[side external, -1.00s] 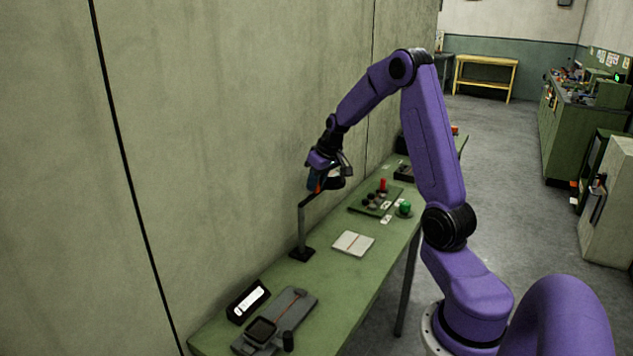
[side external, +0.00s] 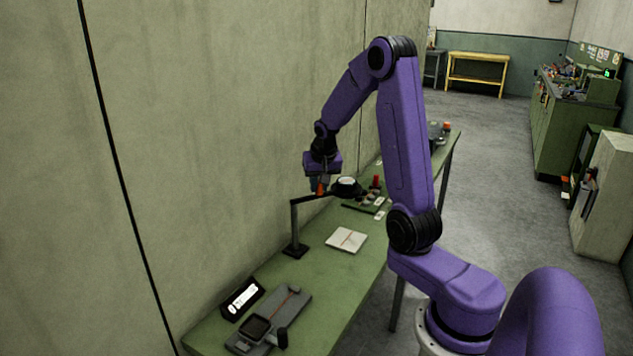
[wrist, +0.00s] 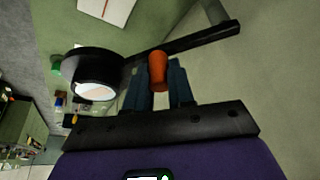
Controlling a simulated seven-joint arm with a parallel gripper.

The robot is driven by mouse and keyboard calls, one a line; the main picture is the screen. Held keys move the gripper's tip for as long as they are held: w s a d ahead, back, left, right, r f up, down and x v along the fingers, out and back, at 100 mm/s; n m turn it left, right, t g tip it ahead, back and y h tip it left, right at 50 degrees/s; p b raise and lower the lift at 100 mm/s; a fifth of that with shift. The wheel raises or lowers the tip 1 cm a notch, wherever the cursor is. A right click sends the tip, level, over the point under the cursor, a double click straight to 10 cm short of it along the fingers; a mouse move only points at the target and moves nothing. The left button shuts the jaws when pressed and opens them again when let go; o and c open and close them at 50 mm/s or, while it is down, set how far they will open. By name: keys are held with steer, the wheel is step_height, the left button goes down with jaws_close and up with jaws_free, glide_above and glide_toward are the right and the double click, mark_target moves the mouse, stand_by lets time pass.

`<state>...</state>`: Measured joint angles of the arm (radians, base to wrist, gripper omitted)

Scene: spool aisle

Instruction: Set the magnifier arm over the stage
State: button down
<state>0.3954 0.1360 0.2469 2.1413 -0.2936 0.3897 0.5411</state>
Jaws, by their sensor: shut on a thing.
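The magnifier's post and base (side external: 296,245) stand on the green bench near the wall. Its black arm (side external: 308,199) reaches rightward from the post top to a round lens head (side external: 347,186), also in the wrist view (wrist: 92,70). My gripper (side external: 320,187) is shut on the orange handle (wrist: 158,72) of that arm, between its dark fingers. A white square plate with a red line (side external: 346,240), seemingly the stage, lies flat in front of the post. It shows at the top of the wrist view (wrist: 108,8). In the side view the lens appears behind the plate, not above it.
A grey device with a dark square (side external: 270,320) and a black box with a white display (side external: 242,298) sit at the bench's near end. A dark tray with a red knob (side external: 376,183) stands beyond the lens. The wall runs close along the bench's left side.

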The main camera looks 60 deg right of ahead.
steer(key=shift+s+a+m+g, duration=0.3)
steer(key=shift+s+m, duration=0.1)
steer(key=shift+m, duration=0.4)
steer(key=c, duration=1)
jaws_free()
steer(key=shift+r, duration=0.1)
steer(key=v, duration=1.7)
steer(key=shift+a, duration=0.3)
